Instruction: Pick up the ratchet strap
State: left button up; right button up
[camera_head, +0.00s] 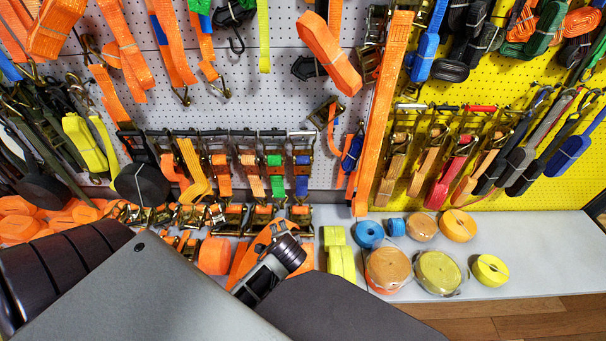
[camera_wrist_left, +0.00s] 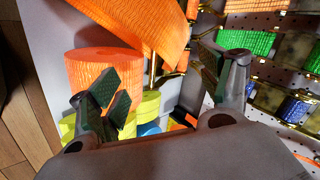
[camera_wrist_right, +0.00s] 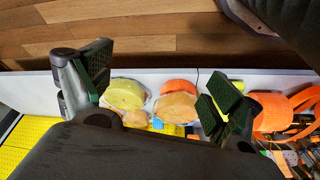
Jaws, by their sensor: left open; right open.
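Several ratchet straps hang on the wall and lie on the shelf. An orange ratchet strap (camera_head: 247,257) lies on the shelf around my left gripper (camera_head: 274,265), which partly hides it. In the left wrist view, my left gripper (camera_wrist_left: 160,80) is open, and a wide orange strap (camera_wrist_left: 145,28) runs across beyond the fingers, with a brass-coloured metal part below it. I cannot tell whether the fingers touch it. My right gripper (camera_wrist_right: 158,92) is open and empty over the shelf in the right wrist view; its fingers are not clearly visible in the head view.
An orange roll (camera_head: 214,255), yellow rolls (camera_head: 341,262), blue rolls (camera_head: 369,234) and wrapped tan rolls (camera_head: 388,270) stand on the grey shelf (camera_head: 545,250). Behind are white and yellow pegboards (camera_head: 520,85). The shelf's right part is clear. Wooden floor (camera_head: 540,318) lies in front.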

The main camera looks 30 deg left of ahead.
pick_arm(q)
jog(key=w+a+r+m+t+y+b, duration=0.1)
jog(key=w+a+r+m+t+y, duration=0.1)
jog(key=w+a+r+m+y, duration=0.15)
jog(key=m+t+y, duration=0.2)
jog(key=m+t, duration=0.7)
jog(key=m, duration=1.1)
send_near(303, 166)
jog(key=shift+h+b+v, duration=0.25)
jog(key=shift+b+v, duration=0.2)
jog(key=shift+v, duration=0.45)
pick_arm(e)
jog(key=shift+t+y, duration=0.3)
jog(key=shift+y, duration=0.5)
jog(key=shift+s+a+f, duration=0.25)
jog(key=shift+a, duration=0.55)
jog(key=shift+s+a+f, duration=0.2)
jog(key=shift+s+a, duration=0.05)
jog(key=shift+a, duration=0.5)
jog(key=shift+s+a+f, duration=0.25)
jog(key=shift+a, duration=0.55)
pick_arm(q)
jog(key=shift+a+r, duration=0.1)
jog(key=shift+r, duration=0.15)
